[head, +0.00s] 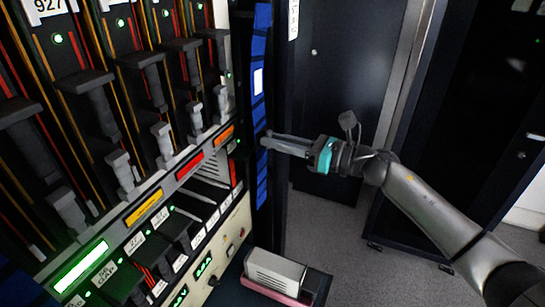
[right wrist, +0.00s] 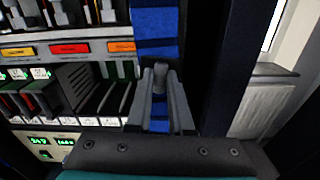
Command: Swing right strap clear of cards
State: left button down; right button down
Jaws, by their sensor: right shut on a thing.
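The right strap (head: 261,95) is a long blue band with darker blue bars and a white patch, running upright at the right edge of the rack. It also shows in the right wrist view (right wrist: 155,28), behind my fingers. My right gripper (head: 267,140) reaches in from the right and is shut at the strap. In the right wrist view, its fingertips (right wrist: 160,72) close around a small grey rounded piece in front of the strap. The cards (head: 183,236) sit in a slotted row left of the strap, and show in the right wrist view (right wrist: 112,100). My left gripper is not in view.
The rack has tall modules with grey handles (head: 160,140) and orange, red and yellow labels (head: 190,164). A grey box (head: 275,270) stands low in front of the rack. Dark cabinets (head: 345,75) stand behind my right arm. Grey floor is open at lower right.

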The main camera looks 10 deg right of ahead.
aim_at(284, 132)
jog(key=shift+w+d+n+b, duration=0.55)
jog(key=shift+w+b, duration=0.25)
jog(key=shift+b, duration=0.6)
jog(key=shift+w+d+n+b, duration=0.5)
jog(key=shift+w+b, duration=0.3)
jog(key=shift+b, duration=0.55)
jog(key=c, duration=0.8)
grip_release()
jog(key=shift+d, duration=0.1)
